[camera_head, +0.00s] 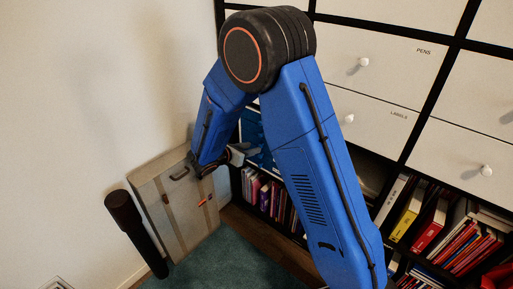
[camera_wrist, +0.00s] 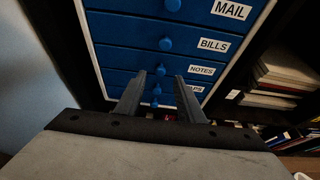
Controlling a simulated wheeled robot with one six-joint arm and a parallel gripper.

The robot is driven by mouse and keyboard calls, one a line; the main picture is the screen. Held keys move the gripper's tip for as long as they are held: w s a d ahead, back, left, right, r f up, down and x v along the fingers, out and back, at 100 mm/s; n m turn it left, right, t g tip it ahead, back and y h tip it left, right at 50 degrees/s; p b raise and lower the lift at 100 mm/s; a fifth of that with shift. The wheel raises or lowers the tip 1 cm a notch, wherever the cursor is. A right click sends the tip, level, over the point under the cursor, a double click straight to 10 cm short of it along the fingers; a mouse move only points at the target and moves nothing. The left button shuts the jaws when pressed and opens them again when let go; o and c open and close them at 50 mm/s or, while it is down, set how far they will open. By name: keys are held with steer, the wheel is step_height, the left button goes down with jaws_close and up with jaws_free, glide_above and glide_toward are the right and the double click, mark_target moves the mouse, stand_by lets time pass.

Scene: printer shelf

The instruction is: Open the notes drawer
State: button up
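The notes drawer (camera_wrist: 201,70) is one of several blue drawers in the wrist view. Its white NOTES label is on the right and its round blue knob (camera_wrist: 160,71) is near the middle. The drawer looks closed, flush with the drawers above and below. My gripper (camera_wrist: 160,95) is open, with one finger to each side of the knob column. Lower knobs show between the fingers; I see nothing gripped. In the head view my gripper (camera_head: 241,153) is in front of the blue drawer unit (camera_head: 251,128), which my arm partly hides.
The MAIL drawer (camera_wrist: 229,9) and BILLS drawer (camera_wrist: 213,45) are above. A grey suitcase (camera_head: 172,208) stands against the wall beside my gripper. Books (camera_head: 266,196) fill the shelf below the blue unit. White drawers (camera_head: 370,118) are to the right.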

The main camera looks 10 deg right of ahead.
steer(key=shift+x, duration=2.3)
jaws_close()
